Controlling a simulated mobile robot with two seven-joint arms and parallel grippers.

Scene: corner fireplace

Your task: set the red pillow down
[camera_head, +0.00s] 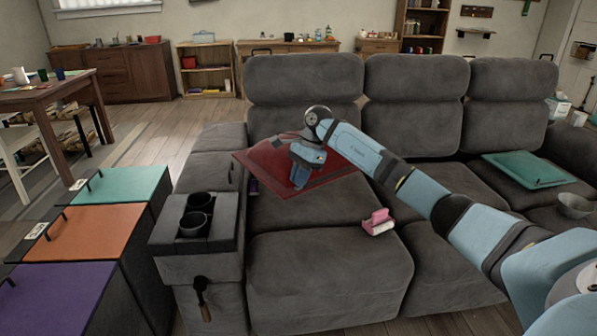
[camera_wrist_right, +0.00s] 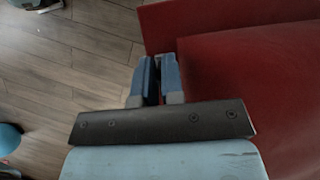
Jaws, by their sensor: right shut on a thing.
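The red pillow (camera_head: 325,160) is flat and square, over the left part of the grey sofa (camera_head: 330,270), in front of a backrest. My right gripper (camera_head: 300,178) is shut on the pillow's edge; the arm reaches in from the right. In the right wrist view the fingers (camera_wrist_right: 160,80) are close together, with the red pillow (camera_wrist_right: 250,80) filling the right side. I cannot tell whether the pillow touches the seat below. My left gripper is not in view.
A pink item (camera_head: 378,222) lies on the seat. A teal pillow (camera_head: 530,168) and a grey bowl (camera_head: 574,205) are on the right seat. A console with black cup holders (camera_head: 195,222) stands left. The front seat is mostly clear.

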